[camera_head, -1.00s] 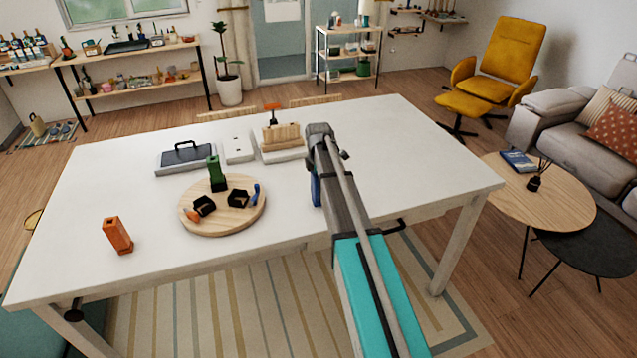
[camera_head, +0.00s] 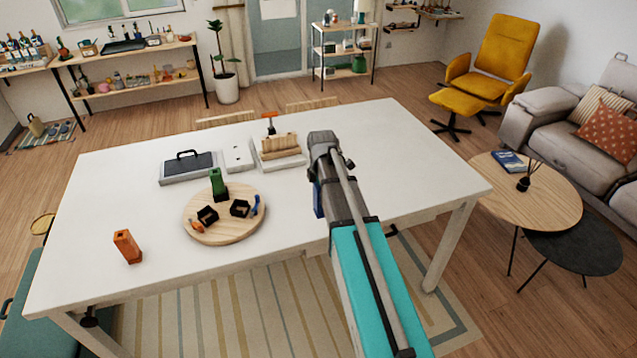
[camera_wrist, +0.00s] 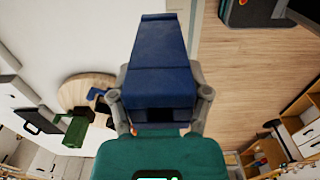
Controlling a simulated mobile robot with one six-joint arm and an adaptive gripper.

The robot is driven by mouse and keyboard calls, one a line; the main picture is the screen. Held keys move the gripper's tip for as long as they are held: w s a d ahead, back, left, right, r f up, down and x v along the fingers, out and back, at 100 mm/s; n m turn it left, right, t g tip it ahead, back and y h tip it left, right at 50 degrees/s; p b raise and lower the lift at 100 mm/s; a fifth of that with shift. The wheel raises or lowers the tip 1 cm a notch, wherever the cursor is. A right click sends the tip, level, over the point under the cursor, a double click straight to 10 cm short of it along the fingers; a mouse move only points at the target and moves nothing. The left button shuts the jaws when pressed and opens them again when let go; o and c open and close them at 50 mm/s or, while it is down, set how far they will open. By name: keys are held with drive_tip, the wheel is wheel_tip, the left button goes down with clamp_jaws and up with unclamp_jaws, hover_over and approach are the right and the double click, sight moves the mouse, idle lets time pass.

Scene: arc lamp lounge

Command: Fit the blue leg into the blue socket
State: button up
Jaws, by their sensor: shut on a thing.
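The blue leg (camera_wrist: 158,62) is held between the two fingers of my gripper (camera_wrist: 160,98) in the wrist view. In the head view only a sliver of the blue leg (camera_head: 318,201) shows beside my arm, above the table's front right part. The round wooden base (camera_head: 222,238) lies on the table to the left of my gripper. On it, the blue socket (camera_head: 239,208) is a black open holder with a blue piece beside it. The leg is apart from the base. The base also shows in the wrist view (camera_wrist: 72,92), partly hidden.
A green leg (camera_head: 217,183) stands upright at the base's back. Another black socket (camera_head: 207,214) has an orange piece beside it. An orange leg (camera_head: 127,246) stands on the table at left. A grey case (camera_head: 188,167) lies behind the base. The table's right side (camera_head: 420,160) is clear.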

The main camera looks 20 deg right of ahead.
sight(323, 217)
drive_tip(key=s, duration=0.1)
drive_tip(key=s+r, duration=0.1)
drive_tip(key=s+p, duration=0.1)
drive_tip(key=shift+a+r, duration=0.15)
drive_tip(key=shift+a, duration=0.1)
idle(0.5)
wheel_tip(323, 217, down, 9)
drive_tip(key=b, duration=0.9)
idle(0.6)
